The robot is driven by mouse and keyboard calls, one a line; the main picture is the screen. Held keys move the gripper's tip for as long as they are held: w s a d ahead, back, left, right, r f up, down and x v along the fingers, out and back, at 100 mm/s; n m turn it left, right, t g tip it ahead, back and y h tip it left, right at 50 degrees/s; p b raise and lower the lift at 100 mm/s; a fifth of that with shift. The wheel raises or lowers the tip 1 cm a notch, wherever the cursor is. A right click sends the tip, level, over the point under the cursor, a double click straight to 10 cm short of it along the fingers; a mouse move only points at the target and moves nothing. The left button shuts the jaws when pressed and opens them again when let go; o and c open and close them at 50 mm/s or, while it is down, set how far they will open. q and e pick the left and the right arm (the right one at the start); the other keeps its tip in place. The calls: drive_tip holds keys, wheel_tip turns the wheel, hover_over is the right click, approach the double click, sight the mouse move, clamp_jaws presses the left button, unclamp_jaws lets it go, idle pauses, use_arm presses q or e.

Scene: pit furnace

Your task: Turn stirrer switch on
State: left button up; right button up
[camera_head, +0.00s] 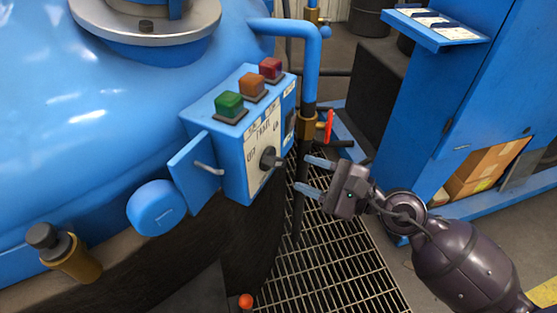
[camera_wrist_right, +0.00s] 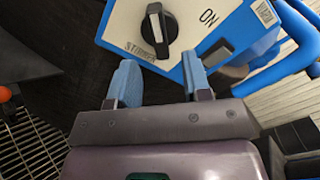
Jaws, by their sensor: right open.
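The stirrer switch (camera_head: 269,158) is a black rotary knob on the white front plate of a blue control box (camera_head: 232,165). In the right wrist view the knob (camera_wrist_right: 159,29) sits on the plate between the "STIRRER" label and the word "ON". Its white mark points up and away from "ON". My right gripper (camera_head: 308,176) is just right of the knob, its blue fingers apart and pointing at the box. In the right wrist view the fingers (camera_wrist_right: 158,82) stand short of the knob with nothing between them. My left gripper is not in view.
Green (camera_head: 229,105), orange (camera_head: 251,86) and red (camera_head: 270,68) buttons top the box. A small open door (camera_head: 193,165) hangs on its left. A blue pipe (camera_head: 311,65) with a red valve handle (camera_head: 329,125) runs close behind my gripper. Metal grating (camera_head: 325,260) lies below.

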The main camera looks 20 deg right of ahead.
sight(281, 164)
drive_tip(key=x, duration=0.7)
drive_tip(key=shift+f, duration=0.1)
clamp_jaws()
